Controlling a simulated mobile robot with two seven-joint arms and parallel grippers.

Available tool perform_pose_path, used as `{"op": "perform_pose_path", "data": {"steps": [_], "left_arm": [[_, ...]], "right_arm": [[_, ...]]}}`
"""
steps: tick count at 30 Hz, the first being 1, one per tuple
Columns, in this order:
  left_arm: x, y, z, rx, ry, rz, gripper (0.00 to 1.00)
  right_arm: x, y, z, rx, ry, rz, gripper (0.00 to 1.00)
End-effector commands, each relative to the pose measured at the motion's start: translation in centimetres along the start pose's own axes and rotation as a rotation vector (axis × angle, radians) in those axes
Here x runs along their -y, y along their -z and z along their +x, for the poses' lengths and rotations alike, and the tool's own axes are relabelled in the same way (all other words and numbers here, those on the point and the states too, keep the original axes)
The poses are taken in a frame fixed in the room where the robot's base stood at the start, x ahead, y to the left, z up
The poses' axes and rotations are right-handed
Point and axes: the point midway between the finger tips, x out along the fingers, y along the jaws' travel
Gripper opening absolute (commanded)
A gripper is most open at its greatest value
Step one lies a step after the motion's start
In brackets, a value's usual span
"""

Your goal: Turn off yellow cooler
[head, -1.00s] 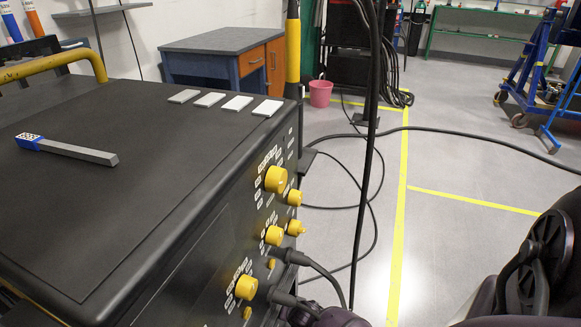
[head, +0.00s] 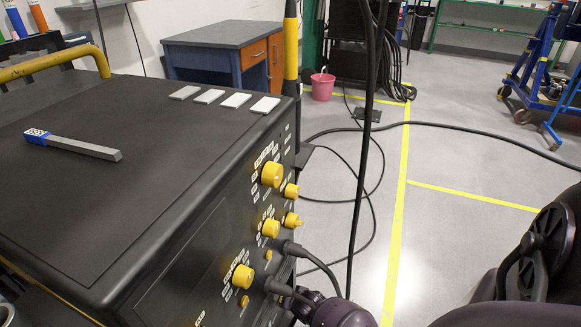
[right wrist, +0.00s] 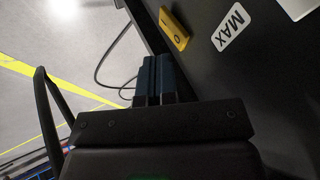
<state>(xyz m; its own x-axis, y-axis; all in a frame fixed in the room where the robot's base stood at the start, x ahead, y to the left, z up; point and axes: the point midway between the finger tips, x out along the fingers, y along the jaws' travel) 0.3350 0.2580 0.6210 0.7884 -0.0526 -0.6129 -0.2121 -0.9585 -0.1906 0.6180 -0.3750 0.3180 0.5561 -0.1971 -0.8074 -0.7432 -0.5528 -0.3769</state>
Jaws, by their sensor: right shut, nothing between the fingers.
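A yellow switch (right wrist: 174,29) marked with I and O sits on the dark machine face in the right wrist view, beside a white MAX label (right wrist: 231,27). I cannot tell which way it is set. The black machine (head: 130,190) with yellow knobs (head: 272,174) on its front panel fills the left of the head view. My right gripper (right wrist: 155,80) is shut and empty, its dark blue fingers together, just below and left of the switch and seemingly apart from it. In the head view my right arm shows at the bottom, its fingertips not distinguishable. My left gripper is not in view.
Black cables (head: 318,262) plug into the panel's lower part, and others hang and run across the floor. A grey bar with a blue end (head: 85,148) and several light plates (head: 236,100) lie on the machine top. Open floor (head: 460,160) lies to the right.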

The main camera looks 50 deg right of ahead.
Motion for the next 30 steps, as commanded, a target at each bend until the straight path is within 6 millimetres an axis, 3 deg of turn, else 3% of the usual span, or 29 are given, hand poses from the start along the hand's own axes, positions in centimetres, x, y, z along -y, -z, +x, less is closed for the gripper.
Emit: {"op": "perform_pose_path", "data": {"steps": [2, 18, 30], "left_arm": [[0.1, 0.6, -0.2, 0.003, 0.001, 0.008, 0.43], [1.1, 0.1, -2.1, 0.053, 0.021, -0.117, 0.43], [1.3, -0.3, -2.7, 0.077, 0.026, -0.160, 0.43]], "right_arm": [[-0.6, 0.5, -0.9, -0.003, 0.002, 0.000, 0.00], [0.8, 0.9, -8.1, -0.004, 0.003, 0.002, 0.00], [0.4, 0.3, -10.4, 0.003, -0.007, -0.001, 0.00]]}}
